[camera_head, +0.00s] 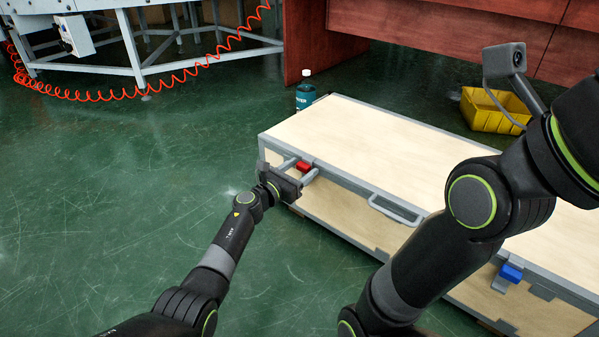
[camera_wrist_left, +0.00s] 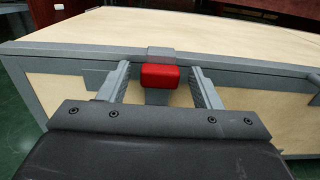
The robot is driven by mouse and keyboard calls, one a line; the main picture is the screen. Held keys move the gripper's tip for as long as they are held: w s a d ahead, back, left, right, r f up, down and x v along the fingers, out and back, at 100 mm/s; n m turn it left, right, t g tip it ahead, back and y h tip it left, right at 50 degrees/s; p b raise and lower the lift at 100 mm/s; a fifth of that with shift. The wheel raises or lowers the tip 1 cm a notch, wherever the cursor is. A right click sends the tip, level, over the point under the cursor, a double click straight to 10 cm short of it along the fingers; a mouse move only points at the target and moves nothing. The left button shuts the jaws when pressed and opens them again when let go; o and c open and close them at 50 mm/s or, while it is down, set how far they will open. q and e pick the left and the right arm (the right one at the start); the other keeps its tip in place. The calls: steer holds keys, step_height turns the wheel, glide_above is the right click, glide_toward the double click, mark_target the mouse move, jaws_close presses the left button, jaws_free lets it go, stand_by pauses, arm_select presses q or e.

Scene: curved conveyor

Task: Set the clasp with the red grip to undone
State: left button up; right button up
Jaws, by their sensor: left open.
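The clasp with the red grip (camera_head: 303,166) is on the front face of a pale wooden case (camera_head: 390,143) with grey metal edges, near its left end. In the left wrist view the red grip (camera_wrist_left: 160,76) sits just below the lid edge, under a grey catch plate. My left gripper (camera_head: 297,170) is open, with one finger on each side of the red grip; the wrist view also shows the two fingers (camera_wrist_left: 158,88) apart from it. The lid is down. My right arm crosses the right side of the head view, but its gripper is out of frame.
A second clasp with a blue grip (camera_head: 511,272) is on the case front at right, and a grey handle (camera_head: 395,210) lies between the clasps. A teal bottle (camera_head: 306,92) and a yellow bin (camera_head: 494,110) stand behind the case. Green floor at left is clear.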

mark_target(302, 169)
arm_select(q)
jaws_close()
steer(key=b, duration=0.1)
steer(key=f+b, duration=0.1)
steer(key=shift+s+a+t+h+b, duration=0.15)
steer(key=shift+s+t+h+b, duration=0.15)
steer(key=shift+t+b, duration=0.1)
steer(key=shift+r, duration=0.15)
steer(key=shift+s+t+h, duration=0.2)
steer(key=shift+t+h, duration=0.1)
steer(key=shift+h, duration=0.1)
steer(key=shift+s+a+f+t+h, duration=0.2)
steer(key=shift+s+f+t+h, duration=0.1)
steer(key=shift+t+h, duration=0.25)
steer(key=shift+s+a+f+t+h, duration=0.15)
steer(key=shift+s+t+h, duration=0.15)
steer(key=shift+t, duration=0.35)
steer(key=shift+a+t, duration=0.1)
steer(key=shift+t, duration=0.2)
